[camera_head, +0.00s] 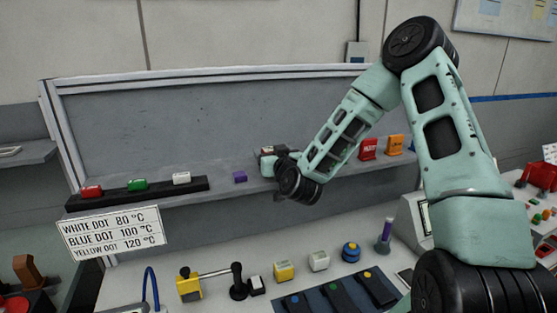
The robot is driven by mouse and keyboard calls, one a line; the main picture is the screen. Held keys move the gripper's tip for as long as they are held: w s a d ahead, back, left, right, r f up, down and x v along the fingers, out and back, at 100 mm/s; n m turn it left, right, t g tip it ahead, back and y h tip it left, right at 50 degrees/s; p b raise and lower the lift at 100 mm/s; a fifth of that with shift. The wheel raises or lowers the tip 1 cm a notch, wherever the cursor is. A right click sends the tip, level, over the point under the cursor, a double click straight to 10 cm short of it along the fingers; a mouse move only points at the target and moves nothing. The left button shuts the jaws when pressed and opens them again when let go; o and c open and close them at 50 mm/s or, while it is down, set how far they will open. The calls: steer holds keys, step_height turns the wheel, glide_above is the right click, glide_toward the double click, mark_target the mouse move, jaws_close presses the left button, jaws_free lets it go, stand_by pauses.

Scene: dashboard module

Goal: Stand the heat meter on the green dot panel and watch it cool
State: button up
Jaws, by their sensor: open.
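My gripper (279,162) is at the back shelf, at the end of my bent arm. Its jaws are open and mostly hidden by my wrist. A small dark and pale block with a red patch (266,151) is right by the jaws; I cannot tell whether they touch it or whether it is the heat meter. Dark panels lie on a blue mat (283,309) at the front. The middle panel (343,295) has a small dot that looks greenish, and the right panel (378,288) has a yellow one. The panels appear bare.
A black strip (160,194) with red, green and white blocks, and a purple block (240,177), are on the shelf. Red (368,149) and orange (394,145) pieces stand right of my wrist. Yellow (284,271), white (318,260) and blue (351,252) items stand behind the mat.

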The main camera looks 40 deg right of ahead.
steer(key=v, duration=0.9)
steer(key=shift+s+a+r, duration=0.1)
steer(key=shift+r, duration=0.15)
steer(key=p, duration=0.3)
steer(key=shift+p+v, duration=1.25)
steer(key=shift+p, duration=2.3)
steer(key=shift+f, duration=0.2)
